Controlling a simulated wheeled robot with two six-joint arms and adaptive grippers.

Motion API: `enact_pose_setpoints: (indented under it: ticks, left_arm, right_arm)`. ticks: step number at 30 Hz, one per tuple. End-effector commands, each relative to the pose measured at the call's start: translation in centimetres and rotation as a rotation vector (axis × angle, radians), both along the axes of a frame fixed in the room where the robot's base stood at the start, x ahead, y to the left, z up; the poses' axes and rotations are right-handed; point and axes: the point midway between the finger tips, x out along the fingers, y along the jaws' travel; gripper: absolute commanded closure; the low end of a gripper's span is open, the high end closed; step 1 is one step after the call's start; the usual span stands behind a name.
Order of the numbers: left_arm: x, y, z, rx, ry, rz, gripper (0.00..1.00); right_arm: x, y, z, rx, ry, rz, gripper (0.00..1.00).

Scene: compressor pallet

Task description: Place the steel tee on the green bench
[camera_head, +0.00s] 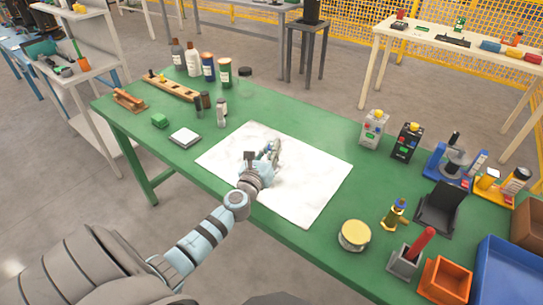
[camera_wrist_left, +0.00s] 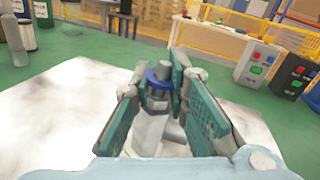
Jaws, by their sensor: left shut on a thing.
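The steel tee (camera_wrist_left: 150,128) is a grey metal piece, with a blue ring at its upper end, in the left wrist view. My left gripper (camera_wrist_left: 160,88) is shut on it, with a green-padded finger on each side. In the head view my left gripper (camera_head: 266,160) is over the white sheet (camera_head: 313,190), which lies on the green bench (camera_head: 180,158). The fingers hide much of the tee there, and I cannot tell whether it touches the sheet. My right gripper is not in view.
Bottles (camera_head: 208,67) and a wooden block rack (camera_head: 172,87) stand at the back left. A white-topped square (camera_head: 185,138) and small cylinders (camera_head: 221,112) are left of the sheet. Control boxes (camera_head: 374,130), a yellow-topped round tin (camera_head: 354,235) and bins (camera_head: 446,280) crowd the right. The sheet's right half is clear.

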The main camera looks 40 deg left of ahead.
Motion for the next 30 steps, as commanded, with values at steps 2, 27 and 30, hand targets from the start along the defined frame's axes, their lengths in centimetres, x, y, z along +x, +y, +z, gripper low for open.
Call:
enact_pose_setpoints:
  ticks: [2,27,30]
  left_arm:
    - [0.0,0.0,0.2,-0.001,0.002,0.001,1.00]
    - [-3.1,-0.8,0.3,0.001,0.006,0.000,0.64]
    - [-5.5,-1.6,0.2,0.001,0.005,0.000,0.64]
  right_arm:
    - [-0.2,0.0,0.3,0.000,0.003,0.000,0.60]
    - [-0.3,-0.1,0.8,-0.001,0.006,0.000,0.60]
    - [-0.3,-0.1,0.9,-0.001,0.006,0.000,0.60]
